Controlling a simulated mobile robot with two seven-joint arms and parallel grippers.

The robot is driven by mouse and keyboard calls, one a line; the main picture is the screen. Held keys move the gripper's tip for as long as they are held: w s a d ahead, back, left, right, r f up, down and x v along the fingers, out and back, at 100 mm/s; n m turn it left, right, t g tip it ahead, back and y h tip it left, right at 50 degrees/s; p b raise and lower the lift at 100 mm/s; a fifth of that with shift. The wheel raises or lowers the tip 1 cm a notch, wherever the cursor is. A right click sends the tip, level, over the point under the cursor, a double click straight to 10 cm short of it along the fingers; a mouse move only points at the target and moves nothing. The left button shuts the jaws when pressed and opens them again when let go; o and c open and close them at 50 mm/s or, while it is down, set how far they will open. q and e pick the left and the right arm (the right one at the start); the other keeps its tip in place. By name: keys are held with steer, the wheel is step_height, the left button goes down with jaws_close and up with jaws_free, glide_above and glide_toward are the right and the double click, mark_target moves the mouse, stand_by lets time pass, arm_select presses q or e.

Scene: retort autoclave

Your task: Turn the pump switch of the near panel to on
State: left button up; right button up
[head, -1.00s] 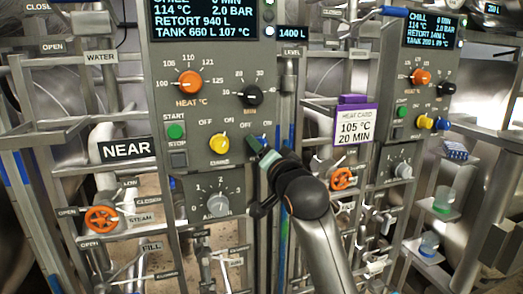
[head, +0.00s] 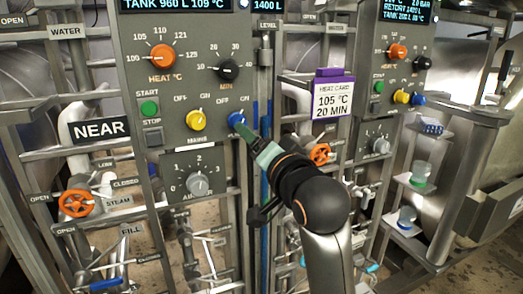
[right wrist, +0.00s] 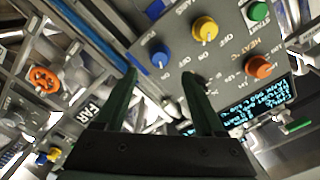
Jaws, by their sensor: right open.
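The blue pump switch (head: 236,119) is a round knob on the near panel (head: 190,92), right of the yellow mains knob (head: 196,120). It also shows in the right wrist view (right wrist: 160,57). My right gripper (head: 249,138) is just in front of the blue knob, from the lower right. In the right wrist view its two green fingers (right wrist: 160,80) are open, with the knob seen ahead between the tips. Nothing is held, and I cannot tell whether they touch the knob. The knob's setting is too small to tell. My left gripper is not in view.
The orange heat knob (head: 162,57) and black minutes knob (head: 228,70) are above, the green start button (head: 149,108) to the left and the grey knob (head: 197,184) below. A purple-framed heat card (head: 332,98) hangs to the right, before the far panel (head: 402,72).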

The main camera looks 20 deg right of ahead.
steer(key=shift+s, duration=1.55)
steer(key=shift+f, duration=0.1)
